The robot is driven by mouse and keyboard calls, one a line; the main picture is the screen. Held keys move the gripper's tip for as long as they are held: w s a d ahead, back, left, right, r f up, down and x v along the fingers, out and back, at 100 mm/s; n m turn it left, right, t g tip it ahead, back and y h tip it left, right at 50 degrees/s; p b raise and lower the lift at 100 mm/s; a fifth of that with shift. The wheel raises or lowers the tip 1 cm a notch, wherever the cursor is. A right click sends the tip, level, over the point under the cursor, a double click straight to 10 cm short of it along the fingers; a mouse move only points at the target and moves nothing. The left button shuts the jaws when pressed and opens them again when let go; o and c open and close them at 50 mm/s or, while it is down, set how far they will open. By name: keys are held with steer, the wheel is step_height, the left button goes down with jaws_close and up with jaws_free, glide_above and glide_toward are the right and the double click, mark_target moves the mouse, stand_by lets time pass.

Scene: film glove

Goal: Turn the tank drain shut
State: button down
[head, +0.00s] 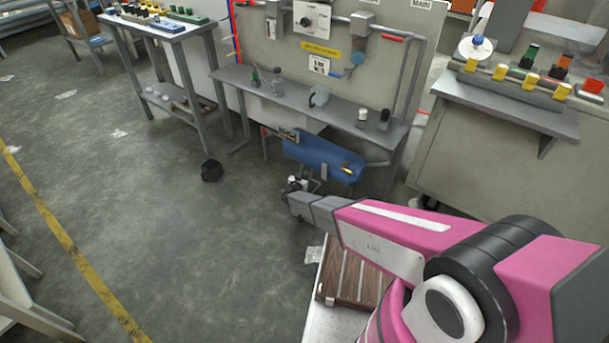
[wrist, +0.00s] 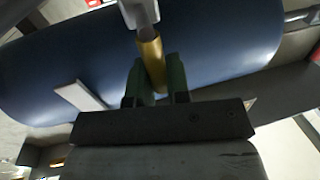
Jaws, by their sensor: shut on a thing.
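The blue tank (head: 322,155) lies sideways under the grey bench in the head view and fills much of the wrist view (wrist: 60,65). In the wrist view the brass-yellow drain handle (wrist: 151,58) sticks out from a grey metal fitting (wrist: 140,12) in front of the tank. My gripper (wrist: 156,82) has its two dark green fingers on either side of the handle, shut on it. In the head view my pink arm reaches toward the tank's underside; the fingers and their hold are too small to make out there.
A wooden slatted piece (head: 352,275) lies below my arm. A black lump (head: 212,170) lies on the floor, which is open to the left.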

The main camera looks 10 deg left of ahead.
steer(key=shift+a, duration=0.1)
steer(key=w+a+f+n+g+h, duration=0.1)
steer(key=a+f+n+g+h, duration=0.1)
steer(key=n, duration=1.3)
steer(key=shift+w+a+f+n+g+h, duration=0.35)
steer(key=shift+a+f+g, duration=0.15)
steer(key=shift+a+f, duration=0.85)
steer(key=shift+d+f, duration=0.1)
steer(key=shift+f, duration=0.05)
steer(key=c, duration=1.1)
jaws_free()
